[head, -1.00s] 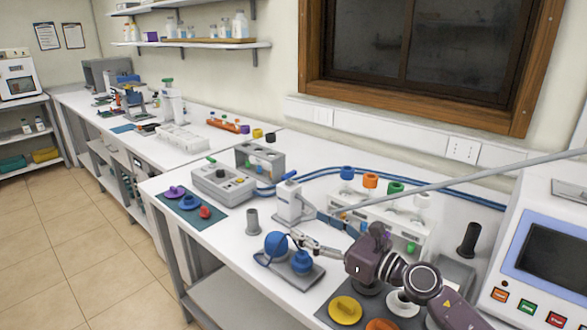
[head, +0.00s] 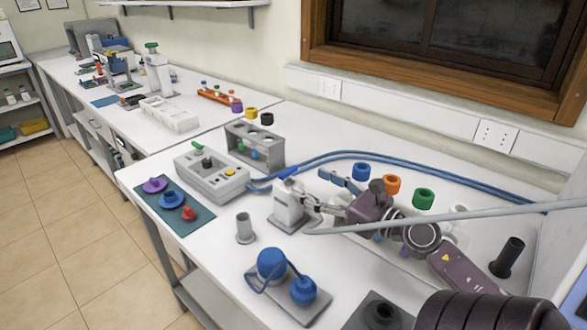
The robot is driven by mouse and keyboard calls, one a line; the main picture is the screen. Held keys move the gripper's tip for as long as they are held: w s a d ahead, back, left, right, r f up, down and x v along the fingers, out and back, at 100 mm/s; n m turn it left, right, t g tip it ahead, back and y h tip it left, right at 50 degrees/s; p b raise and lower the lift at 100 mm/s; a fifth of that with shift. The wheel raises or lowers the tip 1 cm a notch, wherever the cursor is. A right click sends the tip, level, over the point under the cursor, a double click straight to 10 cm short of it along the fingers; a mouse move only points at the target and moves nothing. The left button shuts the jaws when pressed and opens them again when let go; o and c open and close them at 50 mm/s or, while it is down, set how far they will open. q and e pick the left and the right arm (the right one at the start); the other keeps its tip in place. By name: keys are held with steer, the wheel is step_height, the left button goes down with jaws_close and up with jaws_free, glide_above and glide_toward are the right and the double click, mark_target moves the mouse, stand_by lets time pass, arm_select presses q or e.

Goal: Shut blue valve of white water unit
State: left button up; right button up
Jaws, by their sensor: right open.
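The white water unit (head: 290,207) is a small white block on a grey base near the middle of the bench in the head view. Its blue valve (head: 289,185) sits on top of the block, and its exact angle is hard to make out. My right gripper (head: 312,206) comes in from the right and is open. Its fingers are close beside the right side of the unit, below the top of the valve. I cannot tell whether they touch it. My left gripper is not in view.
Blue hoses (head: 340,156) run along the back. A grey control box (head: 211,180) and a grey cup (head: 245,228) stand to the left. A grey plate with two blue round pieces (head: 272,264) lies in front. Coloured caps (head: 424,198) are behind my arm.

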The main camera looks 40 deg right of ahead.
mark_target(291, 172)
steer(key=w, duration=0.2)
steer(key=w+p, duration=0.1)
steer(key=w, duration=0.1)
steer(key=w+p, duration=0.1)
steer(key=shift+w+a+r, duration=0.1)
steer(key=shift+w+a, duration=0.15)
steer(key=shift+w, duration=0.65)
steer(key=c, duration=1.2)
steer(key=shift+o, duration=0.2)
